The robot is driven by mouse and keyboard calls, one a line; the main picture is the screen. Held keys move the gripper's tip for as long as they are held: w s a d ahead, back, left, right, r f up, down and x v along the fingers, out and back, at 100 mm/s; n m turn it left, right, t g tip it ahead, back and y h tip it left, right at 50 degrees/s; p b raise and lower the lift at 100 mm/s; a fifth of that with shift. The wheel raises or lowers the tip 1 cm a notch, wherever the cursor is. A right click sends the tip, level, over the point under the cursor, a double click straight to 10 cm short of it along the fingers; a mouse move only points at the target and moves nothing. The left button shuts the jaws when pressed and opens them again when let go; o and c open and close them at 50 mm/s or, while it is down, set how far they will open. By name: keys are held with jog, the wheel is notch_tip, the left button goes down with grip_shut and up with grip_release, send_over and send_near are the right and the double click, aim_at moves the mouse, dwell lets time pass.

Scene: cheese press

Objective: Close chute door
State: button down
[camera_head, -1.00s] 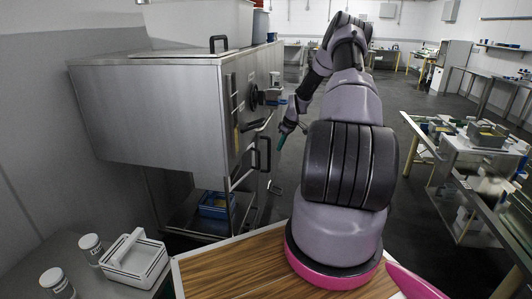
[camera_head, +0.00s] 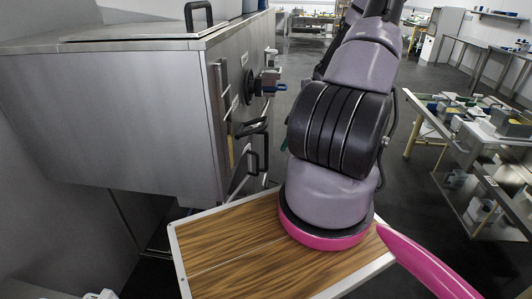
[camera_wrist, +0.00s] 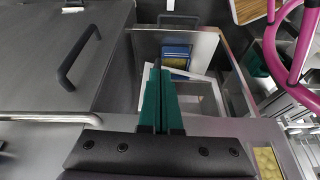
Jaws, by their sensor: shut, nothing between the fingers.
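The steel press vat (camera_head: 120,110) fills the left of the head view. On its front, black bar handles (camera_head: 266,150) sit low, on what looks like the chute door, partly ajar; its exact angle I cannot tell. In the wrist view a grey metal panel (camera_wrist: 40,85) with a black handle (camera_wrist: 78,58) lies at left; I cannot tell if it is the chute door. My gripper (camera_wrist: 158,72) has its green fingers shut and empty, right of that handle and apart from it.
A wheel-like knob (camera_head: 249,86) juts from the vat's front. A table with trays (camera_head: 480,125) stands at right. The aisle floor between is clear.

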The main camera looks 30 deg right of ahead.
jog(key=w+a+f, duration=0.4)
jog(key=a+f, duration=0.2)
jog(key=f, duration=0.3)
jog(key=shift+w, duration=0.4)
jog(key=shift+w+f, duration=0.1)
